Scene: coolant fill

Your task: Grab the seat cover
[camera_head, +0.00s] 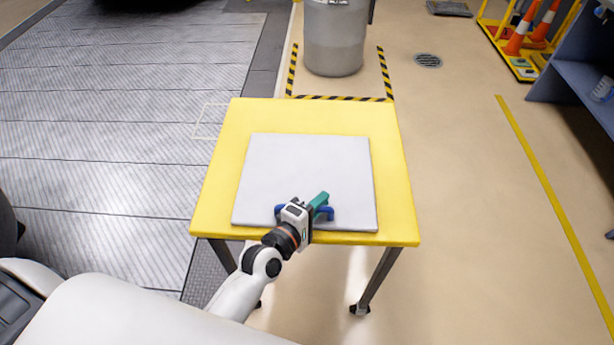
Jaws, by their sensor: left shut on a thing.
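The seat cover appears to be the flat, pale grey square sheet (305,165) lying on the yellow table (225,165). A teal part and blue parts show at the gripper's tip. The gripper body hides the exact place of contact. The sheet still looks flat on the tabletop. My right gripper is not in view.
A grey bin (335,40) stands behind the table inside black and yellow floor tape (340,98). Orange cones (518,38) stand on a yellow cart at the upper right, beside a blue-grey shelf (575,85). The floor right of the table is clear.

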